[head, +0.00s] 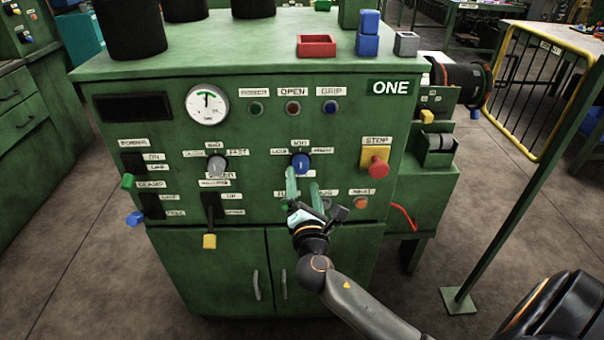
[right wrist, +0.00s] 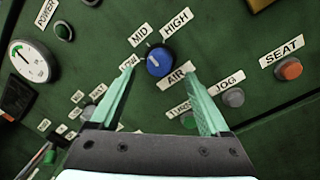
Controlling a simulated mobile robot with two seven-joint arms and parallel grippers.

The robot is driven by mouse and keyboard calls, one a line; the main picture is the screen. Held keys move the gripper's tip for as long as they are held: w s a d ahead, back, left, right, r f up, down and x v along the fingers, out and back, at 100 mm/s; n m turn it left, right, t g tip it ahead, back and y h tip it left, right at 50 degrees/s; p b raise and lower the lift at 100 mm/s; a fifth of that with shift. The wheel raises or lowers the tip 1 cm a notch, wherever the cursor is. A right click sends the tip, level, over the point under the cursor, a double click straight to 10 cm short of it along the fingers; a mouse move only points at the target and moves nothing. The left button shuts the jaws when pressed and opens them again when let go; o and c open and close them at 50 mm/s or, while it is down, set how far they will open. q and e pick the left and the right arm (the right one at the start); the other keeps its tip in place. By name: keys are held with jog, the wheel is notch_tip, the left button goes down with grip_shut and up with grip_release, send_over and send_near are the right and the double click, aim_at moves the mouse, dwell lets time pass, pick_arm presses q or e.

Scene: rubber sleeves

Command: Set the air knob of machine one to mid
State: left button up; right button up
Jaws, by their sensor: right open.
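The green machine one (head: 345,110) bears a blue air knob (head: 301,163) on its front panel, below the OPEN lamp. In the right wrist view the knob (right wrist: 159,61) has LOW, MID and HIGH labels around it and AIR on its lower side. A small pale mark shows on the knob, but its exact setting is too small to tell. My right gripper (head: 302,180) is open, with its two pale green fingers pointing toward the panel just below the knob. In the right wrist view the knob appears between and beyond the fingertips, apart from them. My left gripper is not in view.
A grey knob (head: 217,166) sits to the left of the air knob, and a red stop button (head: 378,167) on a yellow block to the right. An orange SEAT button (head: 361,203) is close to my right gripper. A round gauge (head: 207,104) is at upper left.

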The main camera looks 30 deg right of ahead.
jog(key=v, duration=0.8)
jog(key=shift+b, duration=0.3)
jog(key=s+a+f+m+g+y+p, duration=0.2)
jog(key=s+a+f+m+y+p, duration=0.15)
jog(key=f, duration=0.25)
jog(key=s+a+f+m+g+y+p, duration=0.2)
jog(key=f+m+y, duration=0.15)
jog(key=f, duration=0.25)
jog(key=s+a+f+m+g+y+p, duration=0.1)
jog(key=s+a+f+m+y+p, duration=0.1)
jog(key=s+m, duration=0.3)
jog(key=s+a+f+m+g+y+p, duration=0.2)
jog(key=s+a+m, duration=0.2)
jog(key=m, duration=0.3)
jog(key=shift+s+f+y, duration=0.3)
jog(key=shift+s+f, duration=0.05)
jog(key=shift+s, duration=0.5)
